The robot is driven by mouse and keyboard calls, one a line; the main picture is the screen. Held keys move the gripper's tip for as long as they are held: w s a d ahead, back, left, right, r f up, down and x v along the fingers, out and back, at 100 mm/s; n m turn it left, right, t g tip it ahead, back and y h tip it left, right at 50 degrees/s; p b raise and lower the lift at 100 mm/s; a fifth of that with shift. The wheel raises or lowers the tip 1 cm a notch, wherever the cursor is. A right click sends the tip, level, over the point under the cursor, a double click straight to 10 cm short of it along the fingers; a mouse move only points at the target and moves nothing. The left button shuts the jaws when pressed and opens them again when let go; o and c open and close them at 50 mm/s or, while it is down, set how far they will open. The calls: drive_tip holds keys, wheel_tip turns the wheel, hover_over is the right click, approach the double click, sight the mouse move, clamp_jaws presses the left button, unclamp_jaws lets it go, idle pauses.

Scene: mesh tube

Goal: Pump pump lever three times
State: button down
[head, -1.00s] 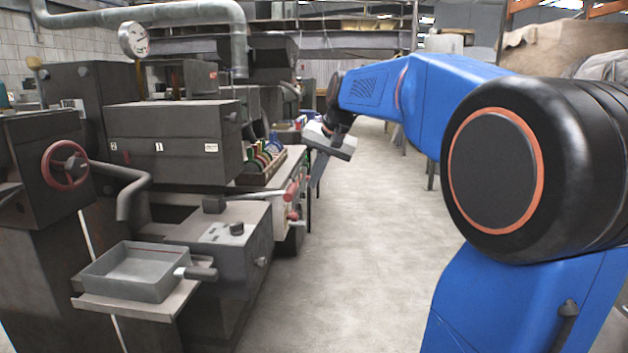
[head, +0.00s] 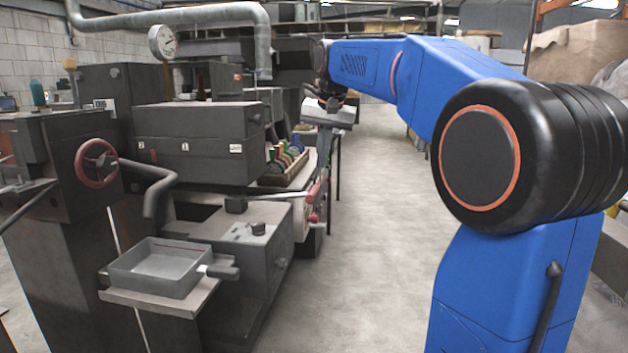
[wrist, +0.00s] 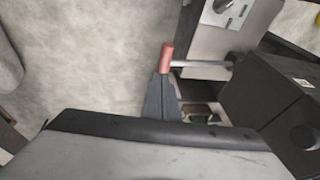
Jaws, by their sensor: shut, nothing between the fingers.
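The pump lever, a metal rod with a red grip (head: 315,190), sticks out to the right from the machine's side in the head view. My gripper (head: 323,172) is shut and empty, pointing down beside the grip in the head view. In the wrist view the dark fingers of my gripper (wrist: 160,80) end close to the red grip and partly overlap it; I cannot tell whether they touch.
The dark machine (head: 195,145) fills the left side, with a grey tray (head: 160,268) on a front ledge and a red handwheel (head: 97,163). A rack of coloured items (head: 287,165) stands behind the lever. Open concrete floor (head: 365,240) lies to the right.

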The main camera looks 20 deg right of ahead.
wheel_tip(320, 180, up, 6)
drive_tip(key=h, duration=0.2)
hover_over(312, 190)
drive_tip(key=s+a, duration=0.2)
drive_tip(key=s, duration=0.1)
drive_tip(key=shift+w+r+g, duration=0.1)
drive_tip(key=shift+g, duration=0.3)
drive_tip(key=x, duration=0.9)
drive_tip(key=s+a+x, duration=0.1)
drive_tip(key=x, duration=0.4)
drive_tip(key=shift+s+f, duration=0.1)
drive_tip(key=shift+f, duration=0.2)
